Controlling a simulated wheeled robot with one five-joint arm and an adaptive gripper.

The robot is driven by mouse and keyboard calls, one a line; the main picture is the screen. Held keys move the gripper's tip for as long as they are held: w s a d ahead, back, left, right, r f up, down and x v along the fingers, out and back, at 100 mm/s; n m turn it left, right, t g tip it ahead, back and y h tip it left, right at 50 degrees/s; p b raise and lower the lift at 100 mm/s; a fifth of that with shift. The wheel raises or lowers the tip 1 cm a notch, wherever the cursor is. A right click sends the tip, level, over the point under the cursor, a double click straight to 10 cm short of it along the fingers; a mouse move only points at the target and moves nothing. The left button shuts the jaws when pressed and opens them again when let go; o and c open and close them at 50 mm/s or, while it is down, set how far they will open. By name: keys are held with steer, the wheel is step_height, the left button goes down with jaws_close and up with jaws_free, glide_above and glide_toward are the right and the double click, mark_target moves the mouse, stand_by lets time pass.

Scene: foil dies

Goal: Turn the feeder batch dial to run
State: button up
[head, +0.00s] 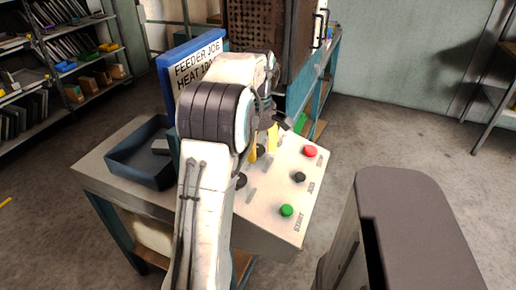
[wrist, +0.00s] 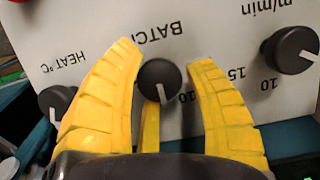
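The batch dial (wrist: 160,80) is a round black knob under the "BATCH" lettering in the wrist view. Its white pointer line points toward the bottom of that view. My gripper (wrist: 165,58) has yellow fingers, open, one on each side of the dial. A small gap shows at the right finger; the left finger is very close, and I cannot tell whether it touches. Another yellow finger part shows below the dial. In the head view my gripper (head: 263,143) is over the control panel (head: 268,222), and my arm hides part of the panel.
Other black dials flank it: the heat dial (wrist: 57,102) at left and the m/min dial (wrist: 290,55) at right. A red button (head: 310,151), black button (head: 300,177) and green start button (head: 287,210) line the panel's right side. A dark tray (head: 135,165) sits at left.

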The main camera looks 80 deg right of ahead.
steer(key=c, duration=0.8)
steer(key=shift+r+p, duration=0.15)
steer(key=shift+p, duration=0.25)
steer(key=shift+n+p, duration=0.3)
steer(key=shift+p, duration=0.2)
steer(key=shift+r+n+h+p, duration=0.1)
steer(key=shift+n+h+p, duration=0.2)
steer(key=shift+n+p, duration=0.45)
steer(key=shift+f+n+h, duration=0.3)
steer(key=shift+n, duration=1.35)
steer(key=shift+a+h, duration=0.1)
steer(key=shift+h, duration=0.2)
